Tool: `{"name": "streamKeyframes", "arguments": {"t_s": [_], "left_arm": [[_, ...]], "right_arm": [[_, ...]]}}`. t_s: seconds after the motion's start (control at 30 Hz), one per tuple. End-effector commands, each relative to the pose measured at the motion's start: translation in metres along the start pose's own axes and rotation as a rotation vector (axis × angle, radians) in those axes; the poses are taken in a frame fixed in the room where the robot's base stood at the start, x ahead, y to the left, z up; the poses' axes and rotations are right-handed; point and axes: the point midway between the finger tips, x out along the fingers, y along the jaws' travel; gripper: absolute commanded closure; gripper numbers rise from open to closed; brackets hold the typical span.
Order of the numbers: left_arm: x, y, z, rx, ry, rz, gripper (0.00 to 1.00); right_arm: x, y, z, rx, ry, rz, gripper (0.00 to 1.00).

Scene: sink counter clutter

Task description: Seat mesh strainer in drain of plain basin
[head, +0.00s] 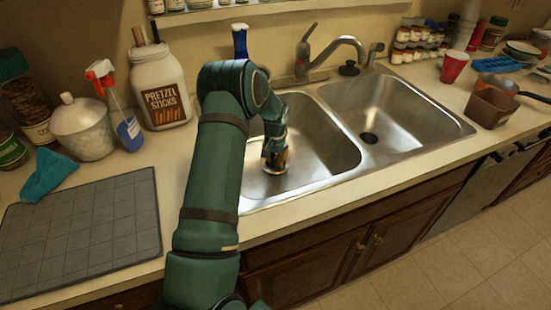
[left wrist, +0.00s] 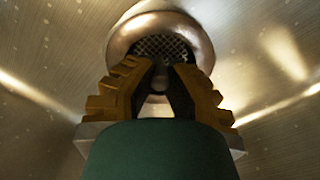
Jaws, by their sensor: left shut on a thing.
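My left gripper (head: 275,157) reaches down into the left sink basin (head: 326,148). In the left wrist view its fingers (left wrist: 160,68) are closed on the small central knob of the mesh strainer (left wrist: 122,42). The strainer has a shiny metal rim around dark mesh. In the head view the strainer (head: 275,170) shows as a small round shape at the basin floor, below the fingers. The left basin's drain is hidden under the strainer and gripper, and I cannot tell whether the strainer sits fully in it. My right gripper is not in view.
The right basin (head: 400,118) is empty, with a dark open drain (head: 369,137). The faucet (head: 330,50) stands behind the basins, with a black stopper (head: 349,69) nearby. A pretzel jar (head: 160,90), a spray bottle (head: 126,130) and a grey mat (head: 85,235) are at left.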

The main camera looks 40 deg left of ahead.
Motion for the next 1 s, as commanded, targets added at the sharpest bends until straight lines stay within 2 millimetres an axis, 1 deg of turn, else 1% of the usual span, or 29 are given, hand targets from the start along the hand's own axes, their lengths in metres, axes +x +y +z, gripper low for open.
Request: {"name": "streamKeyframes", "arguments": {"t_s": [0.63,0.67,0.7,0.73,1.0], "left_arm": [[0.012,0.0,0.0,0.0,0.0,0.0,1.0],[0.012,0.0,0.0,0.0,0.0,0.0,0.78],[0.011,0.0,0.0,0.0,0.0,0.0,0.64],[0.011,0.0,0.0,0.0,0.0,0.0,0.59],[0.011,0.0,0.0,0.0,0.0,0.0,0.59]], "right_arm": [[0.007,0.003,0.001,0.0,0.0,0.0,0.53],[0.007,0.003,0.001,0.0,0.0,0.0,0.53],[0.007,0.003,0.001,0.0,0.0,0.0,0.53],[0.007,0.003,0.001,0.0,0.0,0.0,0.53],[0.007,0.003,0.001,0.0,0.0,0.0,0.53]]}}
